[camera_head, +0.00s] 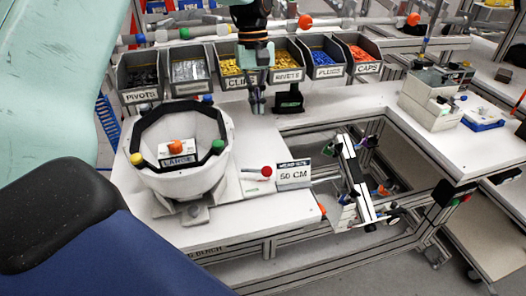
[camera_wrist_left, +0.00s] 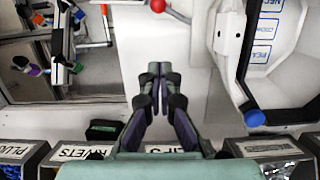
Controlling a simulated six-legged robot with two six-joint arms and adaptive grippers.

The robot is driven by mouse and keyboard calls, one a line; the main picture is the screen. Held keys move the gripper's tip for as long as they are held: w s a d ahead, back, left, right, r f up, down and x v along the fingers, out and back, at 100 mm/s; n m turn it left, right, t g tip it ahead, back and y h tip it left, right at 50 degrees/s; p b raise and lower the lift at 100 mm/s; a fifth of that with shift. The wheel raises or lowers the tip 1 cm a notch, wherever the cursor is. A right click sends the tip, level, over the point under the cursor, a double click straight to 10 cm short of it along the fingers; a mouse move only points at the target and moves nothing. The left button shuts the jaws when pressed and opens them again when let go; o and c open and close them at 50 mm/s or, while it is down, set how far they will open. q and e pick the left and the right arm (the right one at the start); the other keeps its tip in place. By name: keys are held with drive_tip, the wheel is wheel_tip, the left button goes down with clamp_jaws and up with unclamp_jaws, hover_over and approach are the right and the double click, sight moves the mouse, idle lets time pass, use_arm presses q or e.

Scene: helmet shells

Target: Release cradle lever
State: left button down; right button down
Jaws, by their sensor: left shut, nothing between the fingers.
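A lever with a red ball knob (camera_head: 266,171) lies low on the white bench beside the cradle; its red knob also shows at the top of the left wrist view (camera_wrist_left: 157,5). The cradle (camera_head: 212,172) is a white bowl with a black angular rim and coloured knobs, seen at the right of the wrist view (camera_wrist_left: 226,30). Inside it sits a block labelled LARGE (camera_head: 178,158) with an orange knob. My left gripper (camera_head: 257,108) points down near the bins, behind the lever and apart from it. Its fingers (camera_wrist_left: 158,76) are together and empty. My right gripper is not visible.
A row of labelled bins (camera_head: 240,84) lines the back of the bench. A metal frame with coloured knobs (camera_head: 355,185) stands in the bench opening. White bench is clear between gripper and lever.

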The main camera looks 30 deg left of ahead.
sight(256, 170)
use_arm(q)
drive_tip(key=f, duration=0.3)
drive_tip(key=d+f, duration=0.1)
drive_tip(key=f, duration=0.2)
drive_tip(key=s+f, duration=0.1)
drive_tip(key=f, duration=0.3)
drive_tip(key=shift+d, duration=0.35)
drive_tip(key=s+d, duration=0.1)
drive_tip(key=s+d+p, duration=0.1)
drive_tip(key=d, duration=0.1)
drive_tip(key=shift+s+f, duration=0.3)
drive_tip(key=shift+f, duration=0.05)
drive_tip(key=shift+w+a+f, duration=0.15)
drive_tip(key=shift+a+f, duration=0.05)
drive_tip(key=shift+f, duration=0.1)
drive_tip(key=shift+d+r, duration=0.1)
drive_tip(key=shift+s+d+r+p, duration=0.1)
drive_tip(key=shift+s+d+p, duration=0.15)
drive_tip(key=shift+p, duration=0.05)
drive_tip(key=shift+m, duration=0.3)
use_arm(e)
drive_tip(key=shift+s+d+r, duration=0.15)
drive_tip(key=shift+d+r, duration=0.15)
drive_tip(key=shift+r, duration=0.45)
use_arm(q)
drive_tip(key=shift+a, duration=0.15)
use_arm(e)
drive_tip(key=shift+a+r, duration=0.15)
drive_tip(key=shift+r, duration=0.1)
